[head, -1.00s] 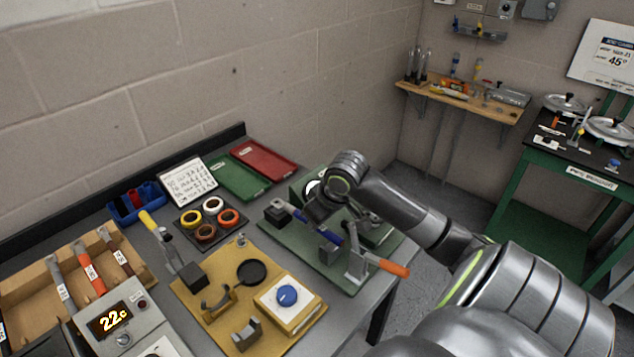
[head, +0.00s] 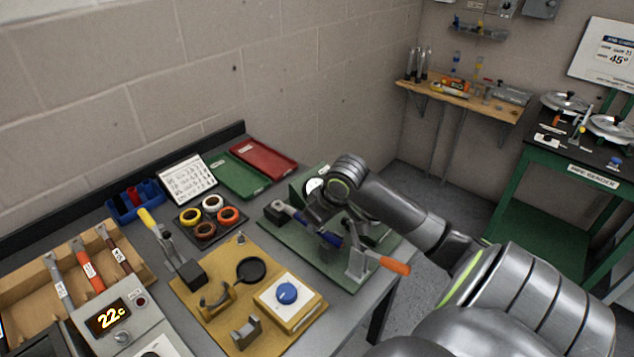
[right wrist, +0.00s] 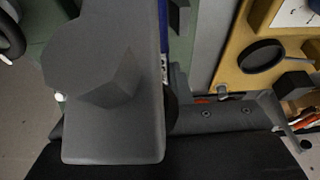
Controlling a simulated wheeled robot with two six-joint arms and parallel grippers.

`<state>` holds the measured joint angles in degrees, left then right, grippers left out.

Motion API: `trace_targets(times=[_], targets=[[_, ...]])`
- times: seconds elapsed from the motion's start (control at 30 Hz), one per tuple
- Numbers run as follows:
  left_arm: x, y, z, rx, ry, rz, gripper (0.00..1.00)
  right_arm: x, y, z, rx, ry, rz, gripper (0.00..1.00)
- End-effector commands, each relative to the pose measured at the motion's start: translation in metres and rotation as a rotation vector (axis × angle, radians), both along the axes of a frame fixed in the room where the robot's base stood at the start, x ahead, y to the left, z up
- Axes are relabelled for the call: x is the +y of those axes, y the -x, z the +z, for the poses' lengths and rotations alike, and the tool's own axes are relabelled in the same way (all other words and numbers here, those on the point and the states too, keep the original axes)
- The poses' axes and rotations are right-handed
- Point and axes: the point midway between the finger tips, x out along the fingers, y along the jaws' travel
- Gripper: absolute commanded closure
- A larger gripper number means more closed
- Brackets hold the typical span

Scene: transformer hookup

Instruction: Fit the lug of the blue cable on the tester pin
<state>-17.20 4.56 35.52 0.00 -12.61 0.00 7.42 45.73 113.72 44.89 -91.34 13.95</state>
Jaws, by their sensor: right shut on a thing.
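The blue cable (head: 331,240) lies slanted over the green tester board (head: 297,243) in the head view. My right gripper (head: 318,219) is shut on it, just above the board. A grey bar-like end shows to the left of my gripper, beside a black block (head: 275,212); I cannot tell whether this is the lug. The tester's round dial (head: 314,186) stands behind my gripper. The tester pin is not clearly seen. In the right wrist view a large grey shape covers the centre, and a blue strip (right wrist: 163,22) shows beside it. My left gripper is not in view.
A lever with an orange handle (head: 394,265) stands at the board's front right. A yellow board (head: 213,317) with a blue knob (head: 287,294) lies to the left. Tape rolls (head: 229,215) and green and red trays (head: 263,159) are behind.

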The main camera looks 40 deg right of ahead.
Motion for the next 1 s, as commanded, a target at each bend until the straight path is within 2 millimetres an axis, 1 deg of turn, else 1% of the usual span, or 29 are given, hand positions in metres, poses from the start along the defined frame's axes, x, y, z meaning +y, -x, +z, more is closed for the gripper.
trace_targets(times=[0.2, 0.3, 0.33, 0.5, 0.8, 1.0], targets=[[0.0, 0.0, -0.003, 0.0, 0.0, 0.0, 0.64, 0.0, 0.0, -0.005, 0.0, 0.0, 0.0, 1.0], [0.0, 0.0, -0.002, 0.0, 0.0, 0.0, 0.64, 0.0, 0.0, -0.004, -0.001, 0.0, 0.0, 1.0], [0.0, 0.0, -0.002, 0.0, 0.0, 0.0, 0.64, 0.0, 0.0, -0.004, 0.0, 0.0, 0.0, 0.8], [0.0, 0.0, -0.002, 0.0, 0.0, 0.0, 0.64, 0.0, 0.0, -0.004, 0.0, 0.0, 0.0, 0.57], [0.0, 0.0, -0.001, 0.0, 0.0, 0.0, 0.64, 0.0, 0.0, -0.004, 0.001, 0.0, 0.0, 0.57], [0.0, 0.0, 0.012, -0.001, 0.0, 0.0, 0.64, 0.0, 0.0, 0.008, 0.001, 0.0, -0.001, 0.57]])
